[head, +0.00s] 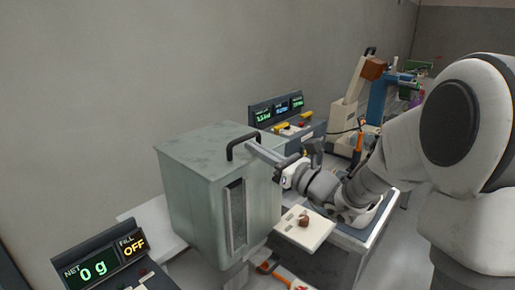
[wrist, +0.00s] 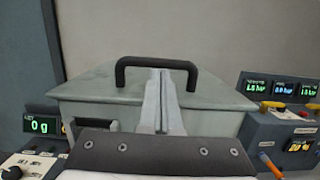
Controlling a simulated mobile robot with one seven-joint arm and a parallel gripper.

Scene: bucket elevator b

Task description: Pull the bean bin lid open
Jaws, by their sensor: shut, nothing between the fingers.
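The bean bin (head: 195,195) is a grey-green metal box with a tall window strip on its front. Its lid (head: 200,143) lies flat and closed on top, with a black bar handle (head: 241,141) near the right edge. The lid (wrist: 105,88) and handle (wrist: 157,62) also show in the wrist view. My gripper (head: 256,149) reaches in from the right, its fingers pressed together and empty. In the wrist view the fingertips (wrist: 161,73) sit just below the handle bar, between its two legs. I cannot tell whether they touch it.
A scale display (head: 98,267) reading 0 g stands at the lower left. A control panel (head: 278,110) is behind the bin. A cream tray (head: 303,229) with a small brown item is right of the bin. Machines (head: 375,90) stand farther back. Bare wall is behind the lid.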

